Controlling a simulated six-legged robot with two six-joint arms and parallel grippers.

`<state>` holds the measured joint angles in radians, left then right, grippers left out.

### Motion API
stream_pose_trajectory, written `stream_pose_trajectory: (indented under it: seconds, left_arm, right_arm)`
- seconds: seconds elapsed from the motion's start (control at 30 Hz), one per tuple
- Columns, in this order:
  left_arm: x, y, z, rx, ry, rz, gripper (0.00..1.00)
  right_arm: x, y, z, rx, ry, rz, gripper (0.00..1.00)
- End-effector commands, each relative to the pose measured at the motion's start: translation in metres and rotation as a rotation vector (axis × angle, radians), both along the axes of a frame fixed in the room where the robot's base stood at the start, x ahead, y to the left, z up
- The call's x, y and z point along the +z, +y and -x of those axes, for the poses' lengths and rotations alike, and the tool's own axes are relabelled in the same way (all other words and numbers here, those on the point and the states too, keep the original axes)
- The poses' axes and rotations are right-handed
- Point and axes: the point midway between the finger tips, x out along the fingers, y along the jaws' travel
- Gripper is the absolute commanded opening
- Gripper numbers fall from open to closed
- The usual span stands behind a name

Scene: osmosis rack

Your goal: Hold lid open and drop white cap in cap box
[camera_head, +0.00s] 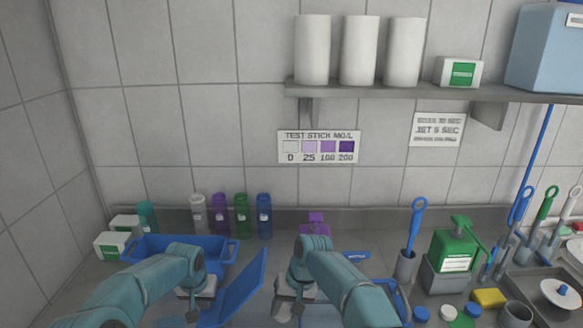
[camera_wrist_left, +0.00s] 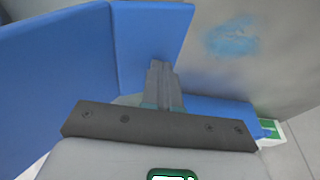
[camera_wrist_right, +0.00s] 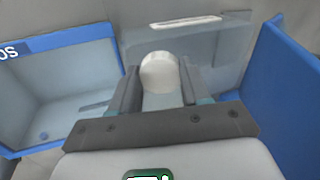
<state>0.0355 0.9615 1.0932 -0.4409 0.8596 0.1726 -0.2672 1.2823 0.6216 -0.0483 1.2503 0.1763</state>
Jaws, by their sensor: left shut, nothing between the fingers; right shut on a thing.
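My right gripper (camera_wrist_right: 158,92) is shut on a white cap (camera_wrist_right: 160,72), which sits between its fingertips in the right wrist view. In the head view my right arm hides the cap. A tilted blue panel (camera_head: 240,290), apparently the lid, stands between my two grippers; it also shows at the right of the right wrist view (camera_wrist_right: 285,95). My left gripper (camera_head: 196,296) is shut and empty on the panel's left side. In the left wrist view its closed fingers (camera_wrist_left: 160,75) overlap the blue panel (camera_wrist_left: 150,35); I cannot tell if they touch. Which container is the cap box is unclear.
A blue-rimmed bin (camera_wrist_right: 60,42) lies left of the held cap. A blue crate (camera_head: 232,250) stands behind my left arm. Several bottles (camera_head: 241,214) line the wall. Loose caps (camera_head: 448,313), a green dispenser (camera_head: 455,248) and a yellow sponge (camera_head: 489,297) are at the right.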

Motion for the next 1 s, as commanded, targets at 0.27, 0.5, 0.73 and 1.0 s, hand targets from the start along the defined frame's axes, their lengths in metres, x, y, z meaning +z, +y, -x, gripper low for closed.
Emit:
stream_pose_trajectory:
  seconds: [0.27, 0.5, 0.73, 1.0]
  left_arm:
    - [-0.0003, -0.0002, 0.0001, 0.000, 0.001, 0.000, 0.00]
    - [-0.0005, -0.0002, 0.0002, 0.000, 0.001, 0.000, 0.00]
    - [-0.0005, -0.0002, 0.0002, 0.000, 0.001, 0.000, 0.00]
    - [-0.0005, -0.0002, 0.0002, 0.000, 0.001, 0.000, 0.00]
  right_arm:
    - [0.0001, -0.0005, -0.0003, 0.000, 0.000, 0.000, 0.19]
    - [0.0002, -0.0007, -0.0003, 0.000, 0.000, 0.000, 0.76]
    - [0.0002, -0.0007, -0.0003, 0.000, 0.000, 0.000, 0.76]
    - [0.0002, -0.0007, -0.0003, 0.000, 0.000, 0.000, 0.76]
